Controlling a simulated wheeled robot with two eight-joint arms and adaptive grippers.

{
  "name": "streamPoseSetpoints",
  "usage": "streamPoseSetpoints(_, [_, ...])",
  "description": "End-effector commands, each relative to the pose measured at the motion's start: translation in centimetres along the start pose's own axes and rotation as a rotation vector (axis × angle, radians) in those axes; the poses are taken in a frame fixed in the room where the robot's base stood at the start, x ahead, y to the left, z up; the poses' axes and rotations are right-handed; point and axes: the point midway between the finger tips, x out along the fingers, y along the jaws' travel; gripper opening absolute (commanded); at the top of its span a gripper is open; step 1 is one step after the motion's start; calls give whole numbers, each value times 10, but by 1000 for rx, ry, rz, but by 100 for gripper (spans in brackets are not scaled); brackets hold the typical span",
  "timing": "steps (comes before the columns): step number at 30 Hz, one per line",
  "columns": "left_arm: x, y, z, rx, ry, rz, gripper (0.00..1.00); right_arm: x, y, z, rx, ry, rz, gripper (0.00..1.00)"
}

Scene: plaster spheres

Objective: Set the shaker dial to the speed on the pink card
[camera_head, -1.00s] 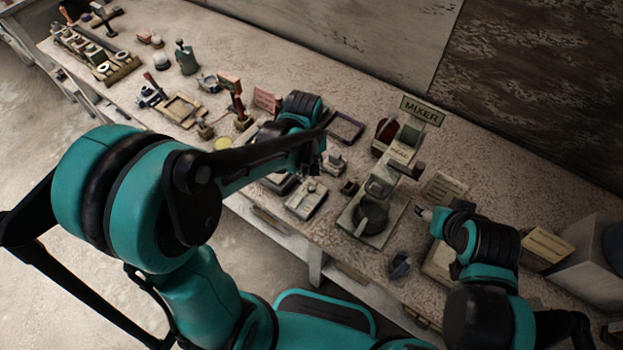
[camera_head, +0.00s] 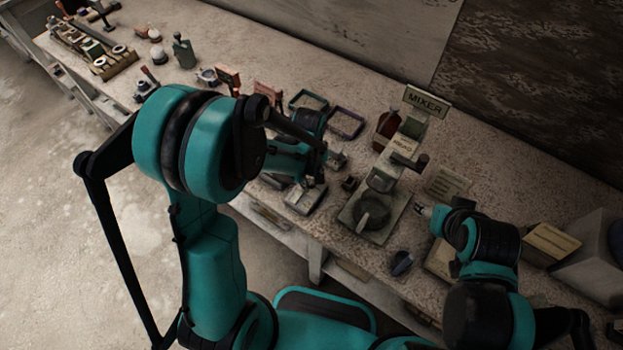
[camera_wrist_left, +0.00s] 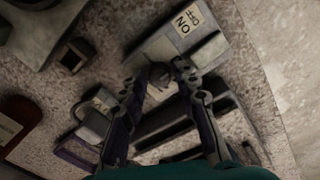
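The shaker (camera_head: 303,200) is a pale box near the table's front edge, partly under my left gripper (camera_head: 317,181). In the left wrist view its top (camera_wrist_left: 165,42) carries an ON/OFF label (camera_wrist_left: 187,20) and a small round grey dial (camera_wrist_left: 160,76). My left gripper also shows there (camera_wrist_left: 158,76), with its fingers apart on either side of the dial; I cannot tell whether they touch it. A pink card (camera_head: 268,93) stands behind my left arm, partly hidden, its writing too small to read. My right gripper (camera_head: 424,210) is right of the mixer, its fingers unclear.
Two shallow trays, teal (camera_head: 309,100) and purple (camera_head: 345,122), lie behind my left arm. A dark square item (camera_wrist_left: 75,55) sits close to the shaker.

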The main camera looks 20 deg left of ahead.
Motion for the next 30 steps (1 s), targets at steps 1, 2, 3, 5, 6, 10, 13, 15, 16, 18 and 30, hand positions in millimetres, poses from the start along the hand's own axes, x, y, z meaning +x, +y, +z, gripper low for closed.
streamPoseSetpoints(1, [0, 0, 0, 0, 0, 0, 31, 0, 0, 0, 0, 0, 0, 56])
streamPoseSetpoints(2, [0, 0, 0, 0, 0, 0, 23, 0, 0, 0, 0, 0, 0, 56])
streamPoseSetpoints(3, [0, 0, 0, 0, 0, 0, 12, 0, 0, 0, 0, 0, 0, 56])
streamPoseSetpoints(5, [0, 0, 0, 0, 0, 0, 0, 0, 0, 0, 0, 0, 0, 56])
streamPoseSetpoints(6, [0, 0, 0, 0, 0, 0, 0, 0, 0, 0, 0, 0, 0, 56])
streamPoseSetpoints(10, [0, 0, 0, 1, 0, 0, 0, 0, 0, 0, 0, 0, 0, 56])
streamPoseSetpoints(13, [0, 0, 0, 10, 0, 0, 0, 0, 0, 0, 0, 0, 0, 56])
streamPoseSetpoints(15, [0, 0, 0, 23, -1, 0, 0, 1, 0, 0, 0, 0, 0, 56])
streamPoseSetpoints(16, [0, 0, 0, 32, -1, 0, 0, 1, 0, 1, 0, 0, 0, 56])
streamPoseSetpoints(18, [0, 0, 0, 58, -2, 0, 0, 2, 0, 1, 0, 0, 0, 56])
streamPoseSetpoints(30, [1, 0, -1, 364, -10, 0, 0, 10, 0, 7, 0, 0, 0, 56])
